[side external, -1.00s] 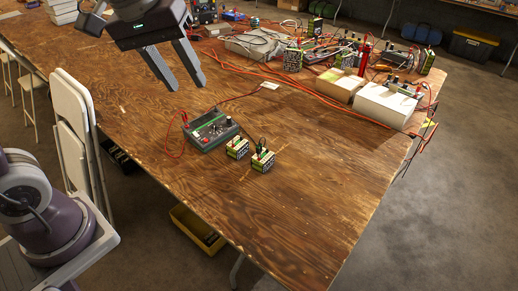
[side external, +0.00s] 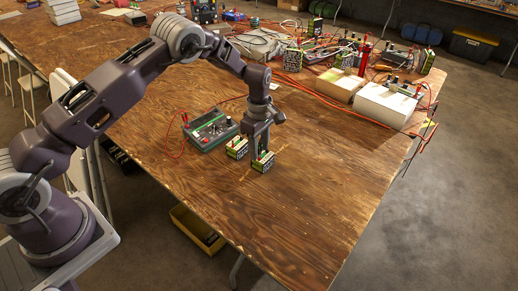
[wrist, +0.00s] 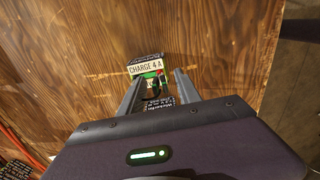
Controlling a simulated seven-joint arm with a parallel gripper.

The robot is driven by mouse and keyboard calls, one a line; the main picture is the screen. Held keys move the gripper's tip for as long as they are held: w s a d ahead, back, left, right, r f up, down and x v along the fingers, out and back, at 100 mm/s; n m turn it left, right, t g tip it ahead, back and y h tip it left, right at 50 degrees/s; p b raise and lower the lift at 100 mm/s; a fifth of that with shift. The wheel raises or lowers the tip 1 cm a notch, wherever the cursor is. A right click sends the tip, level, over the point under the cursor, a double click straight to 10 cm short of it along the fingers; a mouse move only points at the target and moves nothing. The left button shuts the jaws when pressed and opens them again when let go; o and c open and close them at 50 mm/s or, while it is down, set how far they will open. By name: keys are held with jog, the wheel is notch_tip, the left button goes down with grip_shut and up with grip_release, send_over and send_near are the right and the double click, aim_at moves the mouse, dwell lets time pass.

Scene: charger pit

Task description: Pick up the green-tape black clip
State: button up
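A small battery-like block (side external: 264,166) stands on the table, with a white label reading "CHARGE 4 A" in the wrist view (wrist: 146,67). A small red-tipped piece (wrist: 160,72) and a dark piece beside green (wrist: 154,87), which looks like the black clip, sit on its top between my fingers. My gripper (wrist: 160,76) points down over the block, fingers apart, one on each side of the clip. In the side external view my gripper (side external: 259,150) hides most of the block's top. I cannot tell whether the fingers touch the clip.
A second similar block (side external: 237,147) stands just left of my gripper. A grey-green charger box (side external: 211,130) with red cables lies behind it. White boxes (side external: 385,105) and orange cords fill the far right. The table's front and right are clear.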

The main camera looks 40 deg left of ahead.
aim_at(259, 145)
jog(key=shift+f, duration=0.4)
grip_shut()
notch_tip(259, 145, up, 10)
jog(key=shift+r, duration=0.1)
